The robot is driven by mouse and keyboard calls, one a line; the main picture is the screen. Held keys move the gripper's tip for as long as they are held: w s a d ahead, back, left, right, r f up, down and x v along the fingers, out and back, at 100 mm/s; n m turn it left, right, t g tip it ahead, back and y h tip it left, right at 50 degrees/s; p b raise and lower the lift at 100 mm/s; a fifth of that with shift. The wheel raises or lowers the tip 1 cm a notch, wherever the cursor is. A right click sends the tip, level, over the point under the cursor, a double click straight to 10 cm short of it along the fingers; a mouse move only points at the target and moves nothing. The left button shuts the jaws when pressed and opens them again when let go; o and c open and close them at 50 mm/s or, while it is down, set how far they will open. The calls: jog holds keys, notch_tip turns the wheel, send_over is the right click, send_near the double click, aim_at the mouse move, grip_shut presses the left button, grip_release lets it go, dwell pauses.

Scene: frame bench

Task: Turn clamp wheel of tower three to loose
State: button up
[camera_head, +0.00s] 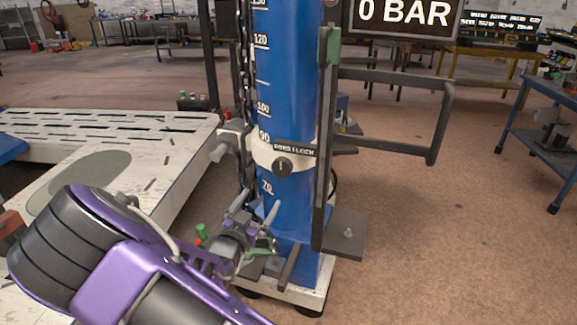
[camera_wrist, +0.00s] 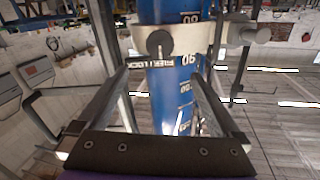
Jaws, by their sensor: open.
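A blue tower (camera_head: 288,60) with a white height scale stands at centre. Its white collar (camera_head: 262,158) carries a round dark knob (camera_head: 283,167) with an upright pointer, under a black label (camera_head: 294,150) that seems to read free and lock. A grey handle or wheel (camera_head: 219,152) sticks out on the collar's left; I cannot tell which part is the clamp wheel. My gripper (camera_head: 258,212) is open in front of the tower, below the collar. In the wrist view the tower is upside down, and the knob (camera_wrist: 159,44) lies just beyond my open, empty fingers (camera_wrist: 160,75).
A dark upright rail (camera_head: 326,190) with a grey frame arm (camera_head: 442,120) stands right of the tower. A dark plate (camera_head: 343,235) juts out low at right. A slotted white platform (camera_head: 120,130) lies left. A screen above reads 0 BAR (camera_head: 404,14).

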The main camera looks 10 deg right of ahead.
aim_at(281, 169)
jog(key=x, duration=1.7)
jog(key=shift+w+d+b, duration=0.1)
jog(key=shift+b, duration=0.3)
jog(key=c, duration=1.2)
jog(key=shift+c, duration=0.2)
